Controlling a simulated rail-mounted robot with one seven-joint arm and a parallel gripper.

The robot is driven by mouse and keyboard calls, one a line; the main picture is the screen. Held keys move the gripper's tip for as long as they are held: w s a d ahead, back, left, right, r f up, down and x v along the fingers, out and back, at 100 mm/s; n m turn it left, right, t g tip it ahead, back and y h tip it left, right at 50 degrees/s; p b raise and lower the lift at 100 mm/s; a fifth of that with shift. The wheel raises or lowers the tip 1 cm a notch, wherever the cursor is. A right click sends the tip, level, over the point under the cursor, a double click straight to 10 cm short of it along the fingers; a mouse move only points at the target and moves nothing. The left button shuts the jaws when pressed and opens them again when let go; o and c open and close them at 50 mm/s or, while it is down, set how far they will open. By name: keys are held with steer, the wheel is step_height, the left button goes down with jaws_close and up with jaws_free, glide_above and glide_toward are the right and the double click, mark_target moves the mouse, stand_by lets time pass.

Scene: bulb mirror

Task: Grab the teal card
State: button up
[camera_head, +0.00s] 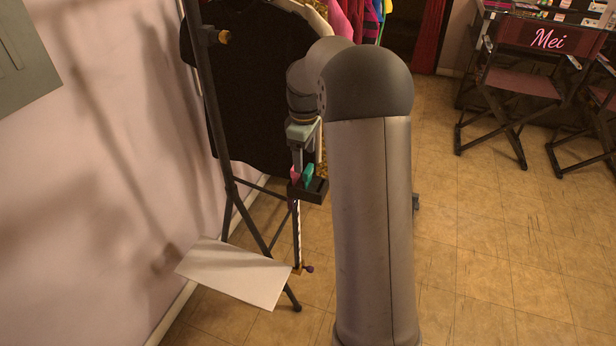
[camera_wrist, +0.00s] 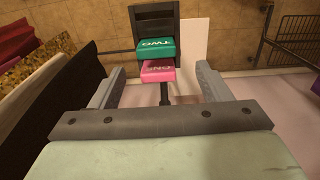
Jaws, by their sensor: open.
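The teal card (camera_wrist: 155,50) is marked "TWO" and stands just beyond the pink card (camera_wrist: 158,70), marked "ONE", in the wrist view. Both sit at a small black holder (camera_wrist: 153,18). In the head view the teal card (camera_head: 308,173) is right of the pink card (camera_head: 295,174), above the holder's black tray (camera_head: 313,191). My gripper (camera_wrist: 160,70) is open and empty, with one finger on each side of the cards' line. In the head view my gripper (camera_head: 301,157) is right above the cards. Whether the fingers reach beside the teal card is unclear.
A black stand (camera_head: 214,110) and a hanging black shirt (camera_head: 250,90) are close on the left. A white sheet (camera_head: 235,272) is low by the wall. Folding chairs (camera_head: 520,80) stand at the far right. The tiled floor (camera_head: 480,240) on the right is clear.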

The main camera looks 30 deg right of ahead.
mark_target(308, 168)
steer(key=f, duration=0.3)
steer(key=d+f+p, duration=0.1)
steer(key=shift+s+f, duration=0.2)
steer(key=shift+f, duration=0.6)
steer(key=c, duration=1.1)
steer(key=shift+o, duration=0.2)
steer(key=shift+r, duration=0.1)
